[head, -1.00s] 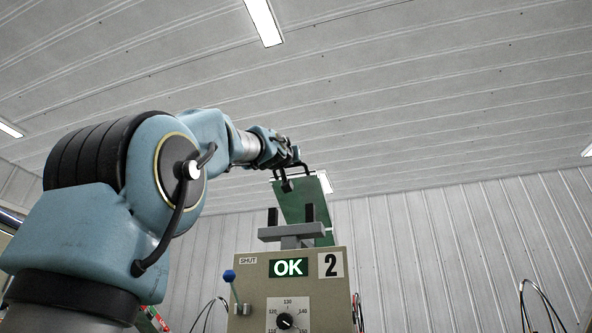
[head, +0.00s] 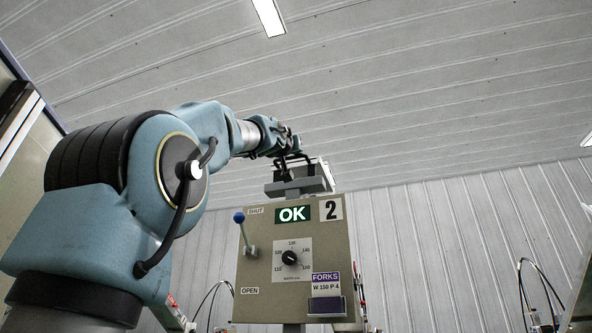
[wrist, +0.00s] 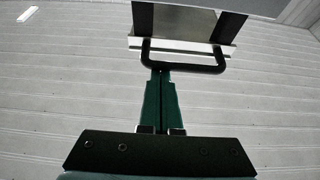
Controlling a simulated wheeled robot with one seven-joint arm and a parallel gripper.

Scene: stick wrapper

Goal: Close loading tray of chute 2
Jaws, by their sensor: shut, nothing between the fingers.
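The chute 2 machine has a beige front panel (head: 262,225) with a lit OK sign and the number 2, in the head view. On its top sits a grey tray part (head: 300,187), with a paler plate (head: 316,174) rising behind it. My gripper (head: 291,160) is at that top part, coming from the left. In the wrist view my gripper's green fingers (wrist: 161,78) are shut and empty. Their tips overlap a black loop handle (wrist: 190,68) on a pale plate (wrist: 180,24) with dark sides. I cannot tell whether they touch.
A blue-knobbed lever (head: 246,232) stands up by the SHUT label, with OPEN below it. A dial (head: 290,258) and a FORKS label (head: 326,277) are on the panel. Cables (head: 538,285) show at right.

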